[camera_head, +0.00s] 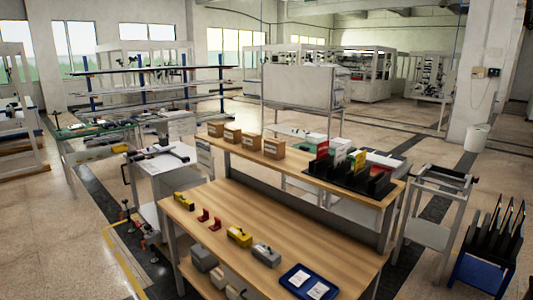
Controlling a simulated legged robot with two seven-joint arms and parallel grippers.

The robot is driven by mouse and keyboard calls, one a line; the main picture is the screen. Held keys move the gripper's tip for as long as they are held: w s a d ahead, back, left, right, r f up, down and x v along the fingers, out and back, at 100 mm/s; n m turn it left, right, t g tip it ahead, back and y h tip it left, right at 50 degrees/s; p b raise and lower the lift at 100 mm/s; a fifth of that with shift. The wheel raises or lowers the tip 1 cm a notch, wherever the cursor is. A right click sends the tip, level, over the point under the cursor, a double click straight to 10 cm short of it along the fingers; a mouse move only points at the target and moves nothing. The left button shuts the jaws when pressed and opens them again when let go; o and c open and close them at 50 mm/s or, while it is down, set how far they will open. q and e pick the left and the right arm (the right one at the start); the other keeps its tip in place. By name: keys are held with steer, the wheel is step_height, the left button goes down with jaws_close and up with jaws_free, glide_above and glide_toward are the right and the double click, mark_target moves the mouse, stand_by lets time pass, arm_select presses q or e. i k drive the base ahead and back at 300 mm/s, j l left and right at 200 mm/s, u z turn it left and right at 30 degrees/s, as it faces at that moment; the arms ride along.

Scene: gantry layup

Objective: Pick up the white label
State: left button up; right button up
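A blue tray (283,277) lies at the front right of the wooden workbench (225,209). Two small white rectangles lie flat in it, side by side. The left white label-like piece (299,277) and the right white label-like piece (318,290) carry faint marks too small to read. I cannot tell which of them is the white label. Neither of my grippers shows in the head view.
A yellow device (239,236), a grey device (266,254) and small red parts (203,215) stand left of the tray. The bench's raised shelf (290,160) holds several brown boxes and a black rack (345,177). Bench space behind the tray is clear.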

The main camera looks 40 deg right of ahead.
mark_target(341, 153)
steer(key=i+z, duration=0.35)
steer(key=i+j+z, duration=0.35)
steer(key=i, duration=0.2)
steer(key=i+j+z, duration=0.2)
steer(key=i+z, duration=0.15)
steer(key=i, duration=0.05)
